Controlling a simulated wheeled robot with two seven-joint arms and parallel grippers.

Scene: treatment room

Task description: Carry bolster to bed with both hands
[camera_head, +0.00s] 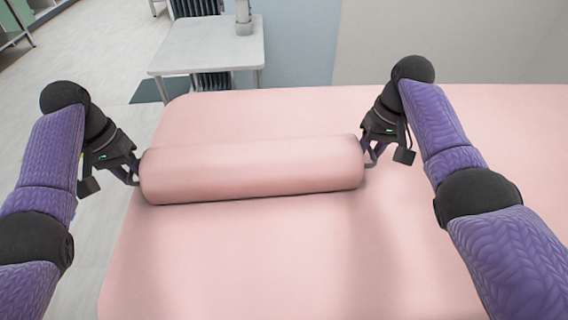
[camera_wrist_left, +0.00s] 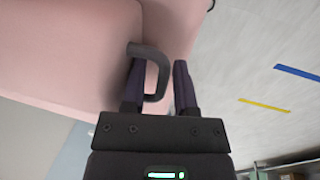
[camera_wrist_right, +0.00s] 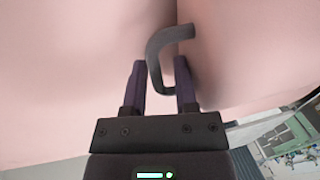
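The pink bolster (camera_head: 252,170) lies lengthwise across the pink bed (camera_head: 250,110) and appears to rest on its top, its left end near the bed's left edge. It has a dark handle at each end. My left gripper (camera_head: 130,168) is at the left end; in the left wrist view the left handle (camera_wrist_left: 157,75) passes between its spread fingers (camera_wrist_left: 160,85), with a gap to the right finger. My right gripper (camera_head: 371,145) is at the right end; in the right wrist view the right handle (camera_wrist_right: 154,65) stands between its spread fingers (camera_wrist_right: 161,85).
A white side table (camera_head: 208,50) with a grey cylindrical object (camera_head: 243,18) stands behind the bed. A dark radiator (camera_head: 195,8) is behind the table. The bed surface in front of and right of the bolster is clear. Open floor lies at the left.

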